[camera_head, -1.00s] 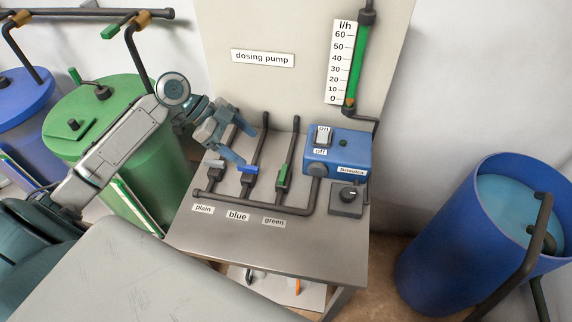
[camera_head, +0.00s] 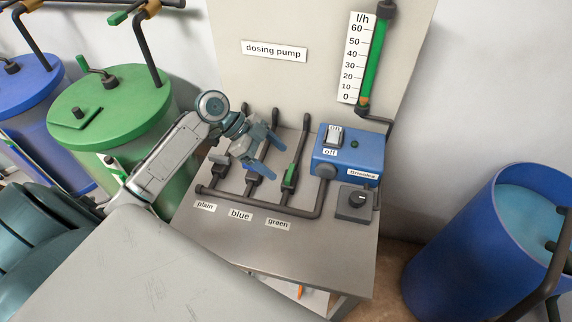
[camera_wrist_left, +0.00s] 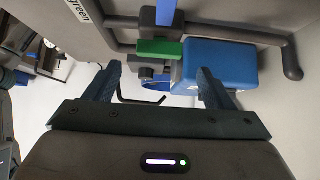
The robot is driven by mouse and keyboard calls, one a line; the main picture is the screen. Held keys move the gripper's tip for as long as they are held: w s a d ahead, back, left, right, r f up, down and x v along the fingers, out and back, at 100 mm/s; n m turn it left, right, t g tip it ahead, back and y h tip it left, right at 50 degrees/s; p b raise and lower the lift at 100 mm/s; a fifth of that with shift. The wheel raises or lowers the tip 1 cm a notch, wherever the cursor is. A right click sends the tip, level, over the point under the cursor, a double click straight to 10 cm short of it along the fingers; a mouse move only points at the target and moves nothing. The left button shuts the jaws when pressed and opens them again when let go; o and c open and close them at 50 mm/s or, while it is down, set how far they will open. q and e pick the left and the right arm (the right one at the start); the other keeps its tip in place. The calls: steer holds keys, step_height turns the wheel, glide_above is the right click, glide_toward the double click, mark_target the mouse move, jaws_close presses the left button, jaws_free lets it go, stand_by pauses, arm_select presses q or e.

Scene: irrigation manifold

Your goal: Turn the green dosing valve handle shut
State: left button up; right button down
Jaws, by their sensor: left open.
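The green dosing valve handle (camera_head: 290,175) is on the third pipe of the manifold, above the "green" label (camera_head: 278,224). It lies along its pipe. My left gripper (camera_head: 273,162) is open and empty, left of the green handle and over the blue valve's pipe. In the left wrist view the green handle (camera_wrist_left: 160,49) shows beyond and between the two open fingers (camera_wrist_left: 157,82), apart from them. The blue valve handle (camera_head: 252,178) is partly hidden by my gripper. My right gripper is not in view.
The back panel (camera_head: 300,85) rises behind the pipes. A blue barrel (camera_head: 455,245) stands at right, a green one (camera_head: 110,100) at left.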

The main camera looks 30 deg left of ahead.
mark_target(289, 172)
arm_select(q)
steer(key=p+x, duration=0.1)
steer(key=x, duration=0.3)
steer(key=shift+s, duration=0.1)
steer(key=shift+d+f, duration=0.35)
steer(key=shift+f, duration=0.05)
steer(key=c, duration=1)
